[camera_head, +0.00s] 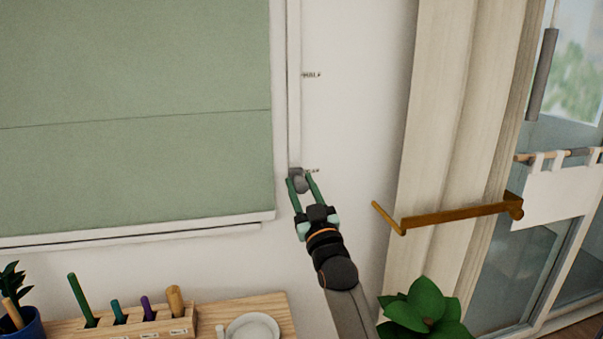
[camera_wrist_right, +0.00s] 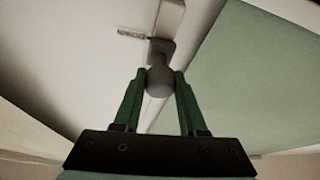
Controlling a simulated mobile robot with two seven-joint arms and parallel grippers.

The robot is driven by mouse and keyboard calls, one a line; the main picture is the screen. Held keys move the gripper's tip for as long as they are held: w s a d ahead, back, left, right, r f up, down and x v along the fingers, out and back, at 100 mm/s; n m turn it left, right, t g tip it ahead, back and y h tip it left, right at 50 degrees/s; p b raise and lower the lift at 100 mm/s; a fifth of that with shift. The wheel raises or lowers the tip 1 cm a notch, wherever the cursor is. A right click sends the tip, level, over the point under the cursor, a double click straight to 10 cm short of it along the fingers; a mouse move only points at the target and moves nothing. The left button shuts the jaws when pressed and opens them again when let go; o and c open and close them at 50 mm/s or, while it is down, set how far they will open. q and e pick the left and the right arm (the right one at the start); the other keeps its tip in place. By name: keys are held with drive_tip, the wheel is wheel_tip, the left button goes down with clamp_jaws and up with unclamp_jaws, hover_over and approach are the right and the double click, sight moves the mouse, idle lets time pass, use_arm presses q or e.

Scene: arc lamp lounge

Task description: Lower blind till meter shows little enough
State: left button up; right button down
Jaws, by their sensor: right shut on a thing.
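A green blind (camera_head: 140,110) covers the window at the left, its lower edge near the bottom of the frame; it also shows in the right wrist view (camera_wrist_right: 260,80). A white vertical track (camera_head: 294,90) runs beside it, with small marks on the wall. A grey round knob (camera_head: 298,180) sits low on the track, near the lowest visible mark. My right gripper (camera_head: 303,184) is shut on the knob, its green fingers on either side of it; the wrist view shows the knob (camera_wrist_right: 160,80) between the fingertips. No meter shows in these views. My left gripper is out of view.
A wooden shelf (camera_head: 250,309) below holds a white dish (camera_head: 252,327) and a block with several coloured sticks. A brass holdback (camera_head: 450,217) juts out by the beige curtain (camera_head: 455,110) at the right. A leafy plant (camera_head: 425,305) stands right of my arm.

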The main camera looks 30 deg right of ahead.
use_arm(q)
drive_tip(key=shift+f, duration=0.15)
use_arm(e)
drive_tip(key=shift+f, duration=0.6)
drive_tip(key=c, duration=0.9)
unclamp_jaws()
drive_tip(key=o, duration=0.4)
drive_tip(key=shift+r, duration=0.2)
drive_tip(key=shift+o, duration=0.2)
use_arm(q)
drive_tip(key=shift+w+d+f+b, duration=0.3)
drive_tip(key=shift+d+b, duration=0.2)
drive_tip(key=shift+b, duration=0.15)
use_arm(e)
drive_tip(key=v, duration=1.2)
drive_tip(key=shift+s, duration=0.3)
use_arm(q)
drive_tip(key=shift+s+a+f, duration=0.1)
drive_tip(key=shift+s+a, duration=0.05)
use_arm(e)
drive_tip(key=shift+f, duration=0.15)
